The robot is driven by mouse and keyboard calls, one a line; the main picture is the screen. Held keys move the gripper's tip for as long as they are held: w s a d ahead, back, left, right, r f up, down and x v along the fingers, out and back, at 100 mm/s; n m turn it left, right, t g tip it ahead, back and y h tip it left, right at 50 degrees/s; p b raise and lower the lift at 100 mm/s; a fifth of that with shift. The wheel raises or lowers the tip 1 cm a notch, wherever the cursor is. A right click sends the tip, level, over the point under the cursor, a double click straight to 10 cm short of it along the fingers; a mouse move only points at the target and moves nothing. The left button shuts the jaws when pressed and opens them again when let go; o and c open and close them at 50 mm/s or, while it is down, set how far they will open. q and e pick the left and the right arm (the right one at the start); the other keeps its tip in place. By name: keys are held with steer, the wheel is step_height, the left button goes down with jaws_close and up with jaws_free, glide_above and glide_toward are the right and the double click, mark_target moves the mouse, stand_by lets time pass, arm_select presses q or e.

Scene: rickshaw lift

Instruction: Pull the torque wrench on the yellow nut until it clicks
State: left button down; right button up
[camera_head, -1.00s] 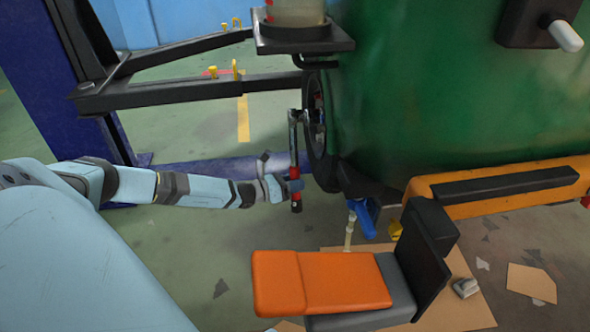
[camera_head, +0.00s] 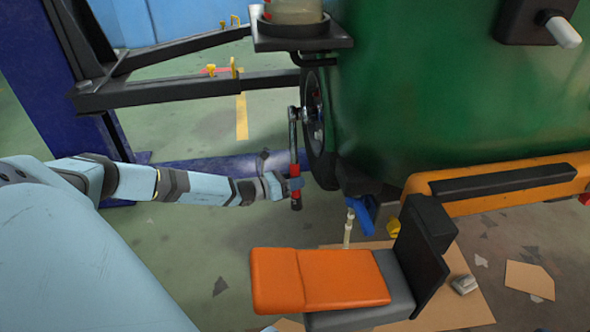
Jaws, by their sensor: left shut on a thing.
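The torque wrench (camera_head: 292,135) hangs nearly upright beside the rickshaw's wheel, its head at the wheel hub and its red and black handle low. My left gripper (camera_head: 290,185) is shut on the handle, near its lower end. The wheel (camera_head: 316,150) is dark and seen almost edge-on under the green rickshaw body (camera_head: 450,90). The yellow nut cannot be made out; the wrench head covers that spot. My right gripper is not in view.
A blue lift post (camera_head: 60,110) with black lift arms (camera_head: 180,90) stands at the left. An orange and grey seat (camera_head: 325,282) is in front, with cardboard (camera_head: 465,310) on the floor beside it. An orange bar (camera_head: 490,190) runs at the right.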

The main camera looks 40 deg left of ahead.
arm_select(q)
steer(key=shift+x, duration=0.85)
stand_by(0.9)
steer(key=shift+d, duration=0.1)
stand_by(0.4)
